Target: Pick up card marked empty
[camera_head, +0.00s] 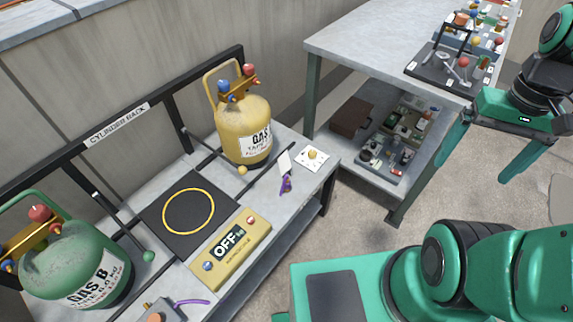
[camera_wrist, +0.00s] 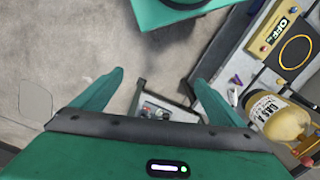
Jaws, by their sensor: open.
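A small white card (camera_head: 284,161) stands upright with a purple piece (camera_head: 286,184) at its foot, on the grey bench (camera_head: 305,185) right of the yellow gas cylinder (camera_head: 243,125). Any print on the card is too small to read, so I cannot tell whether it is marked empty. The card (camera_wrist: 232,97) and purple piece (camera_wrist: 237,79) also show in the wrist view, right of my fingers. My gripper (camera_head: 474,172) is open and empty, over the floor right of the bench and well apart from the card. It also shows in the wrist view (camera_wrist: 158,78).
A white plate with a yellow knob (camera_head: 312,157) lies beside the card. A yellow scale reading OFF (camera_head: 230,248), a black pad (camera_head: 165,212) and a green cylinder (camera_head: 75,270) share the bench. A grey table (camera_head: 375,50) with a loaded lower shelf stands behind.

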